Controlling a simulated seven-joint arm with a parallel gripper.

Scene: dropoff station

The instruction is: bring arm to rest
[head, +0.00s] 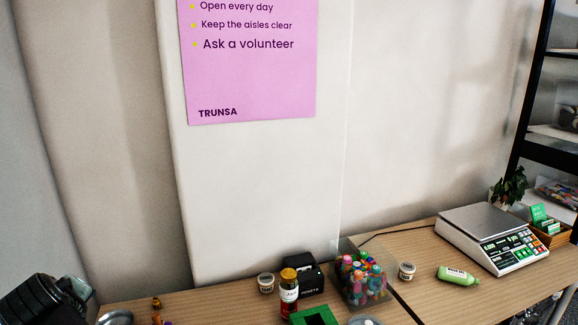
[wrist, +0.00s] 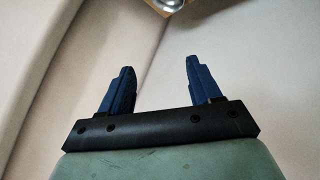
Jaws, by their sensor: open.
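My gripper (wrist: 160,82) shows in the wrist view with its two blue fingers spread well apart. It is open and nothing is between the fingers. It hangs in front of pale, plain wall surfaces, clear of any object. In the head view a dark part of my arm shows at the lower left corner, near the left end of the table; the fingers cannot be made out there.
A pink poster (head: 250,75) hangs behind.

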